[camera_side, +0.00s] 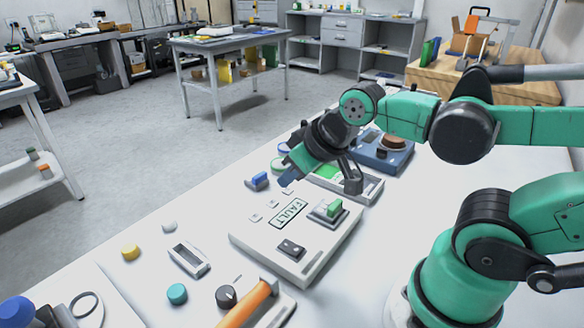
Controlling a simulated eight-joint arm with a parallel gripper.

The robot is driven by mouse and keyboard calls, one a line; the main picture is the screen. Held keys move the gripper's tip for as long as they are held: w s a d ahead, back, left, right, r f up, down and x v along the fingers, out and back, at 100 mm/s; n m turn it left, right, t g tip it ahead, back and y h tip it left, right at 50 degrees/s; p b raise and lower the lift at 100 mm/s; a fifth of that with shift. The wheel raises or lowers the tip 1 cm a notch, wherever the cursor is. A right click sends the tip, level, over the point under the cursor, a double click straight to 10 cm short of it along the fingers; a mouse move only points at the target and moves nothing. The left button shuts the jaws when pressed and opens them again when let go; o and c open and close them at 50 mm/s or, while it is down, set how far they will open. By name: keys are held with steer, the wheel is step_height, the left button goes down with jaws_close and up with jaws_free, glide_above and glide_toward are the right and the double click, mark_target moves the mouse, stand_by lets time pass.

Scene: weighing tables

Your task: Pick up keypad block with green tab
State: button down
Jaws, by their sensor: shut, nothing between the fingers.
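A grey block with a raised green tab (333,208) sits on the right part of a white panel (262,242) marked FAULT. It looks like the keypad block of the task, though keys on it are too small to make out.
A dark block (291,249) lies on the panel's front part. A blue-topped block (257,181) is left of my gripper. An orange-handled tool (247,304), knobs and a small frame (189,259) lie in front.

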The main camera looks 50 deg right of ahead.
steer(key=shift+c, duration=0.4)
jaws_free()
steer(key=g, duration=0.7)
glide_above(333, 203)
steer(key=f, duration=0.3)
steer(key=shift+w+a+f, duration=0.25)
steer(key=shift+w+f, duration=0.1)
steer(key=shift+s+d+f, duration=0.2)
steer(key=shift+s, duration=0.05)
steer(key=shift+f, duration=2.8)
